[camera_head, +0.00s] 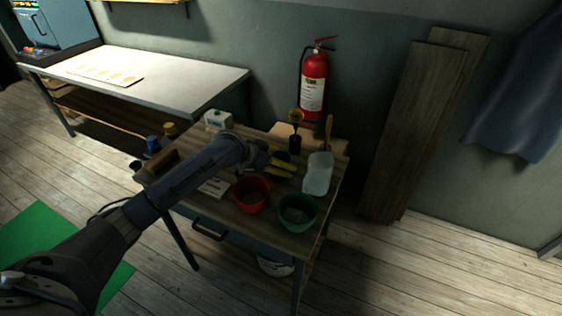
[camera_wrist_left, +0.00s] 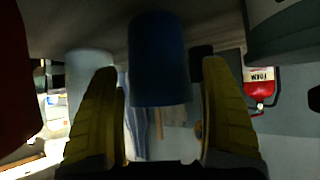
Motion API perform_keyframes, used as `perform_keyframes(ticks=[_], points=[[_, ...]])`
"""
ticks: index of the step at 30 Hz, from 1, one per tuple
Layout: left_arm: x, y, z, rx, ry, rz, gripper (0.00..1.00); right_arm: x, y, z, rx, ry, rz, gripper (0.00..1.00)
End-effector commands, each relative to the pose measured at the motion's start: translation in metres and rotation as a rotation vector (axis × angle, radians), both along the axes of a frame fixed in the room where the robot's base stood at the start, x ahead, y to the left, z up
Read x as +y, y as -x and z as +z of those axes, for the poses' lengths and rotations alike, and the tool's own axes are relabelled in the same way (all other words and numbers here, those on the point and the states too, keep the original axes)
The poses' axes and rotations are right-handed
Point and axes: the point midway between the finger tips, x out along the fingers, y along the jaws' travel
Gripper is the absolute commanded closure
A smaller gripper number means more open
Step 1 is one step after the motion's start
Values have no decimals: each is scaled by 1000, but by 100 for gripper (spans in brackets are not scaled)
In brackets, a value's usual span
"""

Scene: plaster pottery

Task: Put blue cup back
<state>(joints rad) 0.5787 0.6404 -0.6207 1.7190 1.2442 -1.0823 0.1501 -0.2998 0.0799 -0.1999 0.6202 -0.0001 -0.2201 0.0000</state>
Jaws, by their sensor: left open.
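The blue cup (camera_wrist_left: 160,60) shows in the wrist view, between and just beyond the two yellow fingers. The surface is at the top of that view, so the picture appears upside down. My left gripper (camera_head: 288,165) is open over the small wooden table (camera_head: 232,222) in the head view, its yellow fingers pointing right. A gap shows on both sides of the cup, and I see no finger touching it. In the head view I cannot make out the cup clearly at the fingers. My right gripper is not in view.
A red bowl (camera_head: 251,195) and a green bowl (camera_head: 297,211) stand at the table's front. A whitish scoop-like item (camera_head: 318,174) lies to the right. Blue and yellow containers (camera_head: 153,143) are at the left. A fire extinguisher (camera_head: 314,84) hangs on the wall.

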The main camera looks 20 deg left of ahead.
Motion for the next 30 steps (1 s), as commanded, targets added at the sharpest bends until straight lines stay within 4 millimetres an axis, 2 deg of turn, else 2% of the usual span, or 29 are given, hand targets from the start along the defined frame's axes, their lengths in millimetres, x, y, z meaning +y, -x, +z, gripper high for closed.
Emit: perform_keyframes(ticks=[5, 21, 30], points=[[8, 6, 9, -2, -3, 1, 21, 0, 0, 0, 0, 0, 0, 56], [51, 58, 62, -1, -2, 0, 21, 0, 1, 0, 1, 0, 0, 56], [61, 70, 75, 0, 0, 1, 21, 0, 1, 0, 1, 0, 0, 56]])
